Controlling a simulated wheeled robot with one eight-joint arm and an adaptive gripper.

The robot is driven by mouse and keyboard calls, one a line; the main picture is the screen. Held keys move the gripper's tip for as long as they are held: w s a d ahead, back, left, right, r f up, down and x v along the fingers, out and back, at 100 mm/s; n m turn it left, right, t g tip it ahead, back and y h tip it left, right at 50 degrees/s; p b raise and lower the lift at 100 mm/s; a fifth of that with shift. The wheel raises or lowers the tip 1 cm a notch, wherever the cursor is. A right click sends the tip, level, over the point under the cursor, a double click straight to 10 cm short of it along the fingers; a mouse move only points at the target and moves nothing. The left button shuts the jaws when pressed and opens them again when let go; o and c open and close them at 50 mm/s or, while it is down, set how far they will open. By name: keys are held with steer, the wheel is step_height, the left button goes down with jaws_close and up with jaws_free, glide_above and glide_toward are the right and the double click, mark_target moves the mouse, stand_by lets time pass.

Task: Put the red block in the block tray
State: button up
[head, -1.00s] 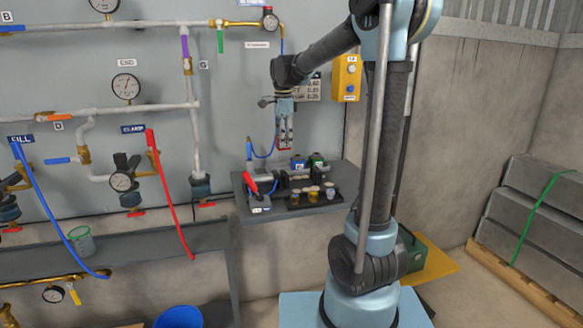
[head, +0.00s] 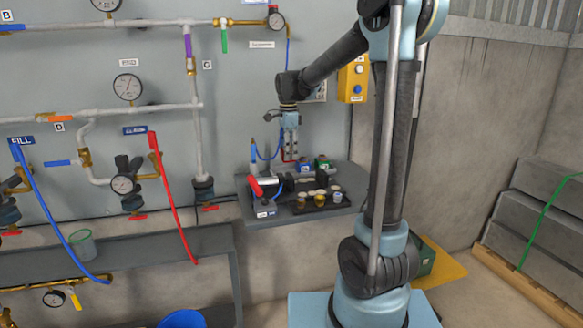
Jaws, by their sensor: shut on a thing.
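My gripper (head: 290,158) points down above the back of the grey corner shelf (head: 262,220). Red shows at its fingertips, where it is shut on the red block; the block is small and mostly covered by the fingers. A blue block (head: 305,164) and a green block (head: 322,161) stand at the back of the shelf, just right of the gripper. The block tray cannot be made out clearly there. I cannot tell whether the red block touches anything below it.
A dark rack with small jars (head: 319,200) lies at the shelf's front. A red-handled device (head: 262,192) stands to its left. Pipes and gauges (head: 127,87) cover the wall at left. A yellow control box (head: 352,80) hangs behind my arm.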

steer(key=shift+f, duration=2.65)
steer(key=o, duration=1.2)
steer(key=shift+f, duration=0.1)
steer(key=shift+o, duration=0.2)
step_height(320, 180, up, 12)
steer(key=shift+r, duration=0.1)
